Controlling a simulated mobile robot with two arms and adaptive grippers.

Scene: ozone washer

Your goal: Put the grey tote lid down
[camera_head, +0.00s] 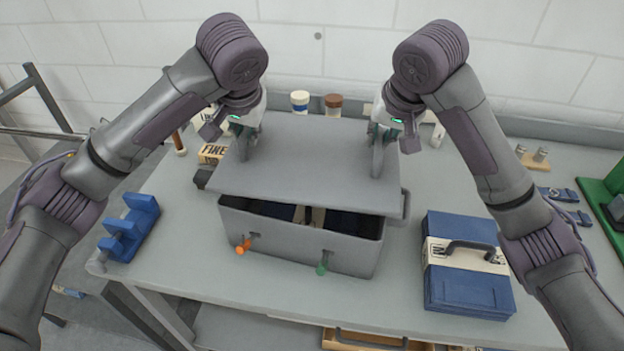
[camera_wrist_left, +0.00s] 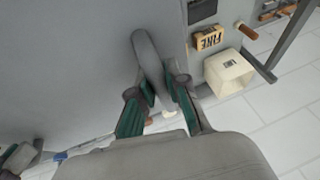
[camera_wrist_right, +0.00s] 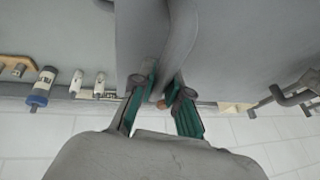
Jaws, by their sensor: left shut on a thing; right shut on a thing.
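The grey tote lid (camera_head: 310,175) is a flat sheet above the grey tote (camera_head: 300,240). Its front edge is apart from the tote's rim, so the dark inside of the tote shows in the gap. My left gripper (camera_head: 243,145) is shut on a lid handle at the lid's left side; this handle also shows in the left wrist view (camera_wrist_left: 147,55). My right gripper (camera_head: 378,150) is shut on the other handle at the right, which shows in the right wrist view (camera_wrist_right: 180,50). Whether the lid's rear touches the tote is hidden.
A blue case (camera_head: 465,275) stands right of the tote. A blue holder (camera_head: 130,228) is at the table's left edge. A box marked FINE (camera_head: 212,153) is left of the lid, and jars (camera_head: 300,101) stand behind.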

